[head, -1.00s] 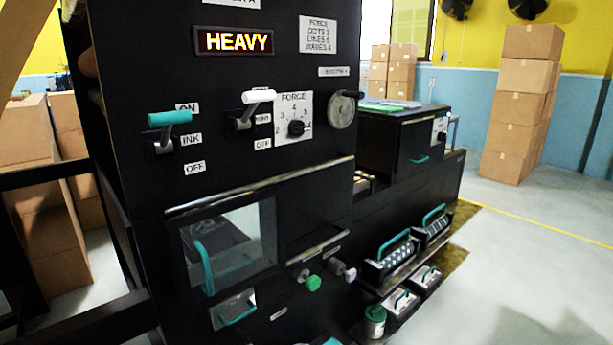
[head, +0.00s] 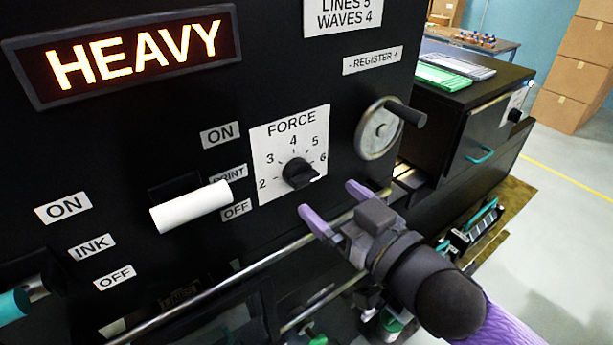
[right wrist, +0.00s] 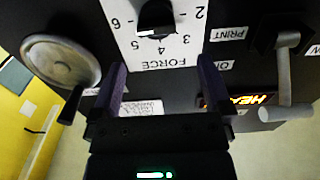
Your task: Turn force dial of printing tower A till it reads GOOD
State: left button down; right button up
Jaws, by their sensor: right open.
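The force dial is a black knob (head: 299,173) on a white FORCE plate (head: 263,160) numbered 2 to 6. A light mark on the knob faces right, near the 6. The dial also shows upside down at the top of the right wrist view (right wrist: 156,17). The lit display (head: 140,54) reads HEAVY in orange-yellow letters. My right gripper (head: 333,207) is open and empty, below and right of the dial, apart from it. In the right wrist view its purple fingers (right wrist: 161,75) are spread, with the dial beyond the gap. My left gripper is not in view.
The white-handled PRINT lever (head: 192,206) sticks out left of the dial. The register handwheel (head: 380,130) with its crank stands to the right. A metal rail (head: 235,275) runs below the dial. A teal-tipped lever (head: 14,305) shows at lower left.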

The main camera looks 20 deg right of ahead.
aim_at(308, 179)
jog(key=x, duration=0.6)
jog(key=shift+w+d, duration=0.1)
jog(key=shift+w, duration=0.05)
jog(key=shift+w+a+f, duration=0.1)
jog(key=shift+w+a, duration=0.1)
jog(key=shift+w, duration=0.4)
jog(key=shift+c, duration=0.3)
jog(key=c, duration=1.2)
